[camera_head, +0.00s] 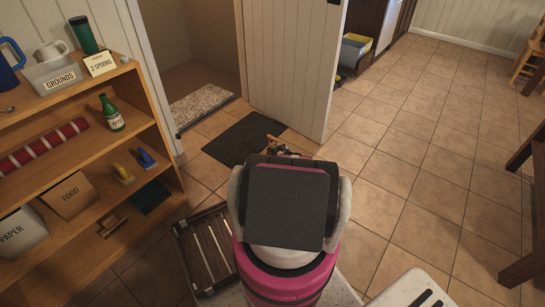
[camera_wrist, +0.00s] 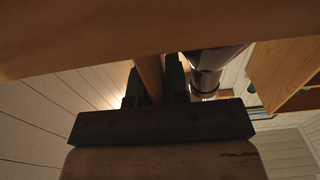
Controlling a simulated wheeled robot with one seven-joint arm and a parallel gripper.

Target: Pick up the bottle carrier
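The bottle carrier shows only in part in the head view (camera_head: 278,149), as bits of wood and dark shapes on the floor just beyond my arm, which hides the rest. In the wrist view a broad wooden plank, seemingly part of the carrier (camera_wrist: 120,38), crosses the top. A narrower wooden bar runs down from it between the two dark fingers of my gripper (camera_wrist: 151,82). The fingers sit close against both sides of the bar and look shut on it. A dark, shiny bottle-like shape (camera_wrist: 206,66) stands right beside the right finger. My gripper is hidden in the head view.
A wooden shelf (camera_head: 148,118) with bottles, boxes and signs stands at the left. A dark mat (camera_head: 237,139) and white door (camera_head: 292,62) are near the carrier.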

